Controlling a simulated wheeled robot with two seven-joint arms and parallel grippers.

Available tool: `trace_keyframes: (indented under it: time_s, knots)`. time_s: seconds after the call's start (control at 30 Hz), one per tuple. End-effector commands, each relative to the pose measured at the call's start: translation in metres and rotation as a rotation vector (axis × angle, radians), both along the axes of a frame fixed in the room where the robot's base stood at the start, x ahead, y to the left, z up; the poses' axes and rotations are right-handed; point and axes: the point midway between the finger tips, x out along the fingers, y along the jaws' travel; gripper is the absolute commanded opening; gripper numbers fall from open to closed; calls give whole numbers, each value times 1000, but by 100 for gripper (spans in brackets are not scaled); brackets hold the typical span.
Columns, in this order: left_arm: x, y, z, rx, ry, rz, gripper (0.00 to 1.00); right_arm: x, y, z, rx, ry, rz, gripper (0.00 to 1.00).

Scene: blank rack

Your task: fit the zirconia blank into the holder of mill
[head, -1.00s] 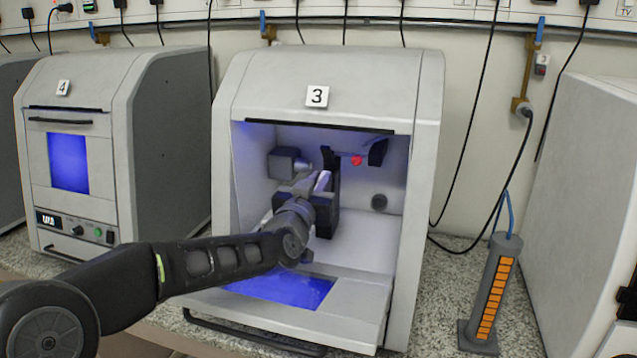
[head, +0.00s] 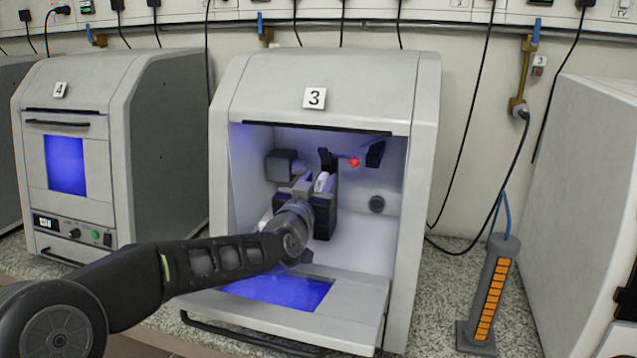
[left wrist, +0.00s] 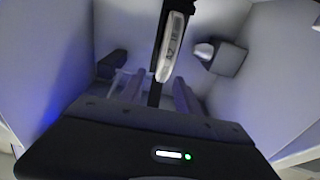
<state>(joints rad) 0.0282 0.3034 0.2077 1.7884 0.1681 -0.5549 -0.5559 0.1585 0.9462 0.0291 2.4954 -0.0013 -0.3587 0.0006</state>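The zirconia blank (left wrist: 172,48) is a white disc seen nearly edge-on, with dark lettering on its rim. It stands in the dark holder (left wrist: 165,12) inside mill 3, and shows as a small white piece in the head view (head: 321,182). The holder's dark block (head: 325,222) is partly hidden by my arm. My left gripper (head: 314,186) reaches into the open chamber in front of the holder. In the left wrist view its fingers (left wrist: 153,87) are apart, with the blank beyond their tips. How deep the blank sits is hard to tell. My right gripper is not in view.
Mill 3 (head: 410,110) has its door (head: 345,312) folded down below my left arm. A grey spindle (head: 285,165) is at the chamber's left, and a red ball (head: 354,162) at the back. Mill 4 (head: 85,85) is shut. An orange-marked post (head: 488,295) stands at right.

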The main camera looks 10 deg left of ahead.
Motion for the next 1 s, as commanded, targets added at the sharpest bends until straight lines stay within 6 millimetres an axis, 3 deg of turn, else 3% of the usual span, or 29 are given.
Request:
trace_keyframes:
  time_s: [0.27, 0.7, 1.0]
  knots:
    - [0, 0, 14, 1, -2, 1, 40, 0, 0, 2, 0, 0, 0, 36]
    - [0, -1, 92, 0, -2, -1, 40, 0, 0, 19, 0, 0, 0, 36]
    - [0, 0, 100, 0, 0, 0, 40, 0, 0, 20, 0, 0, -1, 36]
